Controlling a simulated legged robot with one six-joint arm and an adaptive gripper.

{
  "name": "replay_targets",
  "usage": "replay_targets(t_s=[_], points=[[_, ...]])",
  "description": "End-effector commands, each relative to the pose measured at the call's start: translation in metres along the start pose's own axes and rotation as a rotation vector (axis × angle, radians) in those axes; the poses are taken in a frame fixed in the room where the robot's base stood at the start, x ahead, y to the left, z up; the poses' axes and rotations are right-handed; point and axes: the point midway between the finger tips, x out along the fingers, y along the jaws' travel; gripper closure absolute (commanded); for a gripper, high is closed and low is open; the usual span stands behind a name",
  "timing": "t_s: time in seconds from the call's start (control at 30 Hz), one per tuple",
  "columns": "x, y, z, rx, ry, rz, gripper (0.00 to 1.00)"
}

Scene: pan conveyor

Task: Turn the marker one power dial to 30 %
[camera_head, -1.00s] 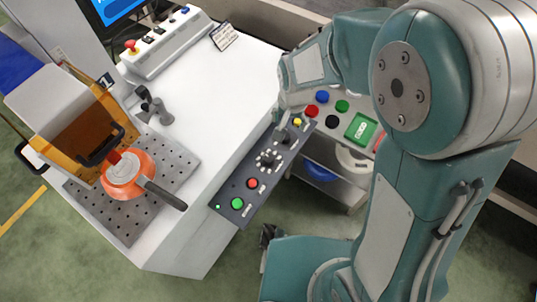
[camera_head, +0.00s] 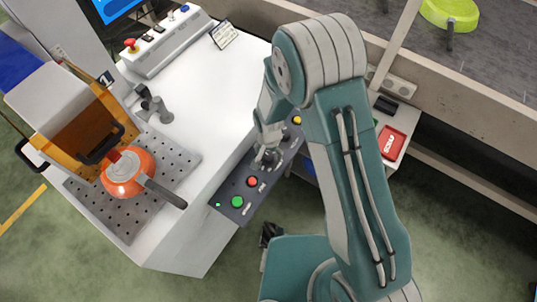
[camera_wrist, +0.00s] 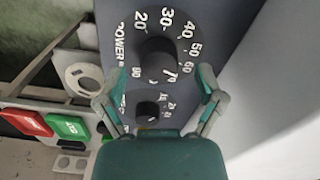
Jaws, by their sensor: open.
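The power dial (camera_wrist: 157,58) is a black knob on the dark control panel (camera_wrist: 112,30). White numbers ring it, with 30 at the top in the wrist view and the word POWER on its left. I cannot make out where its pointer stands. My gripper (camera_wrist: 160,76) is open, with one finger on each side of the dial's lower part; contact is not clear. In the head view my gripper (camera_head: 267,156) is over the panel (camera_head: 228,197), largely covering the dial.
A smaller black dial (camera_wrist: 147,108) lies between the fingers. Red (camera_head: 252,182) and green (camera_head: 237,202) buttons sit on the panel near the gripper. An orange pan (camera_head: 128,181) rests on a perforated plate (camera_head: 122,230) at left. A red SCRAP sign (camera_head: 391,142) is at right.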

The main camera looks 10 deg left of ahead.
Motion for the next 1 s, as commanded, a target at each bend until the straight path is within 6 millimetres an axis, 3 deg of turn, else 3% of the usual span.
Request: replay_targets(t_s=[0.13,0.43,0.47,0.63,1.0], points=[[0.014,0.0,0.0,0.0,-0.001,0.001,0.13],[0.017,0.0,0.0,0.0,0.001,-0.001,0.13],[0.017,0.0,0.0,0.0,0.001,-0.001,0.17],[0.017,0.0,0.0,0.0,0.001,-0.001,0.93],[0.017,-0.001,0.0,-0.003,0.001,0.0,0.95]])
